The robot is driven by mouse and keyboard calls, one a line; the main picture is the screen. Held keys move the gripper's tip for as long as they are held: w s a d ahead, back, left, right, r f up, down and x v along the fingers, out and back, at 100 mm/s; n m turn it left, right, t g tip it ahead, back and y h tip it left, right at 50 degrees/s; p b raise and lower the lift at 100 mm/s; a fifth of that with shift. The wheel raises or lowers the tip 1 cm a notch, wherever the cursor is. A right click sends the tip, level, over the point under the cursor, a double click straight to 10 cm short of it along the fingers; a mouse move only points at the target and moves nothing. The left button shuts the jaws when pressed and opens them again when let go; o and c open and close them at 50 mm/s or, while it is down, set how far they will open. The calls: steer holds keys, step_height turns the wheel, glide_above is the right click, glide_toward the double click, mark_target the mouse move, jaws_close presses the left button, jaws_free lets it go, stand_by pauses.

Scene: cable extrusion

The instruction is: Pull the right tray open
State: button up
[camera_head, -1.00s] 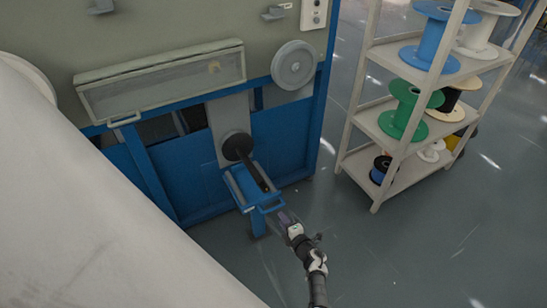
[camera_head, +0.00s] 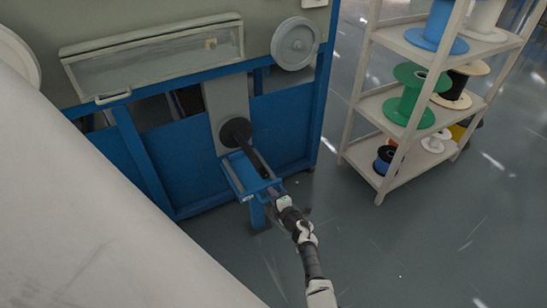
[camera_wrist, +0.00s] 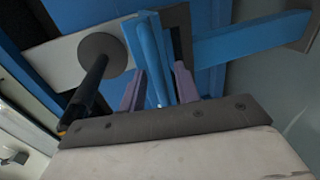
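A blue tray (camera_head: 232,177) with a bar handle at its front juts out of the blue machine, below a dark round disc and black rod (camera_head: 250,155). The tray also shows in the wrist view (camera_wrist: 147,48). My gripper (camera_head: 274,192) is at the tray's front edge, by the handle. In the wrist view, the two purple fingers of my gripper (camera_wrist: 159,72) stand apart, with a blue bar of the tray front between them. The fingers look open. I cannot tell whether they touch the bar.
A pale shelf rack (camera_head: 370,165) with several cable spools stands to the right. A clear-fronted long cover (camera_head: 155,58) and a grey wheel (camera_head: 295,42) are above on the machine. The grey floor (camera_head: 345,240) in front is clear.

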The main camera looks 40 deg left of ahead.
steer(key=shift+c, duration=0.2)
jaws_close()
steer(key=shift+d, duration=0.1)
steer(key=f+p+v, duration=0.2)
steer(key=p+v, duration=0.6)
steer(key=v, duration=0.4)
steer(key=d+f+p+v, duration=0.1)
steer(key=f+p+v, duration=0.2)
steer(key=p+v, duration=0.5)
steer(key=v, duration=0.5)
steer(key=shift+s+d, duration=0.3)
steer(key=shift+f, duration=0.15)
steer(key=shift+o, duration=0.2)
jaws_free()
